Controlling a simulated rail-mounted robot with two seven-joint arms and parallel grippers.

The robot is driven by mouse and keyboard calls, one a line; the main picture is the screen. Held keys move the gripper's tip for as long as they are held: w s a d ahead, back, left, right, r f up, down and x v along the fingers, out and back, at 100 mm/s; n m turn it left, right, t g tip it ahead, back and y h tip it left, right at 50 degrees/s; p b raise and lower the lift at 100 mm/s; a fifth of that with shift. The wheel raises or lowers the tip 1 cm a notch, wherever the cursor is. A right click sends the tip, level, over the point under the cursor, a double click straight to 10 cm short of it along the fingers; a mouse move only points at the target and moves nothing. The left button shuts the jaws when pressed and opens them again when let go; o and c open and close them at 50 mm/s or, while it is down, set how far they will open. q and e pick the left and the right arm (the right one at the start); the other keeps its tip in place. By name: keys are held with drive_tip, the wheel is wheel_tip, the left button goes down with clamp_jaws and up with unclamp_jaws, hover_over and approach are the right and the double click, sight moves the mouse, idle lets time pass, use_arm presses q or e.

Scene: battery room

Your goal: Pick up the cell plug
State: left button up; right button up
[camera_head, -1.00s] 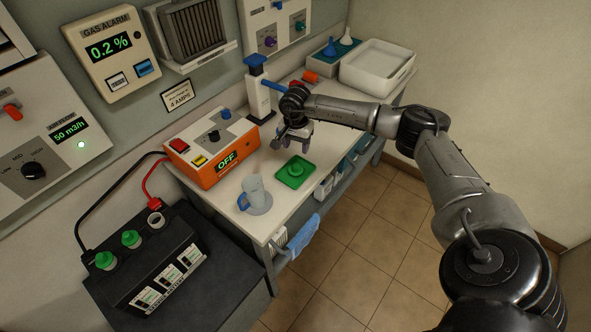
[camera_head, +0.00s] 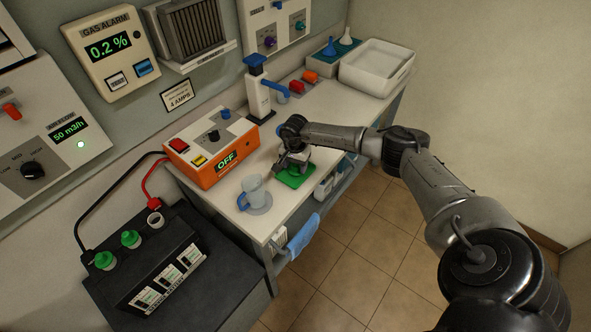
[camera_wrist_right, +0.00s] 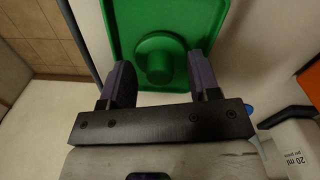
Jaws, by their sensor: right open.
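The green cell plug (camera_wrist_right: 157,58) stands in the middle of a square green tray (camera_wrist_right: 208,18) in the right wrist view. In the head view the tray (camera_head: 305,182) lies on the bench, and my gripper mostly hides the plug. My right gripper (camera_wrist_right: 160,78) is open, its two dark fingers apart on either side of the plug's near part in the picture. In the head view the right gripper (camera_head: 290,165) is over the tray. I cannot tell whether the fingers touch the plug. My left gripper is not in view.
A clear jug with a blue handle (camera_head: 254,190) stands left of the tray. An orange charger (camera_head: 212,150) reading OFF is behind it. A black battery (camera_head: 160,262) with two green plugs and one open hole (camera_head: 155,219) is at lower left. A white basin (camera_head: 378,67) is at the back.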

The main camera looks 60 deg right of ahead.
drive_tip(key=shift+f, duration=0.2)
drive_tip(key=shift+c, duration=0.3)
drive_tip(key=c, duration=0.9)
drive_tip(key=shift+c, duration=0.2)
drive_tip(key=shift+r, duration=0.2)
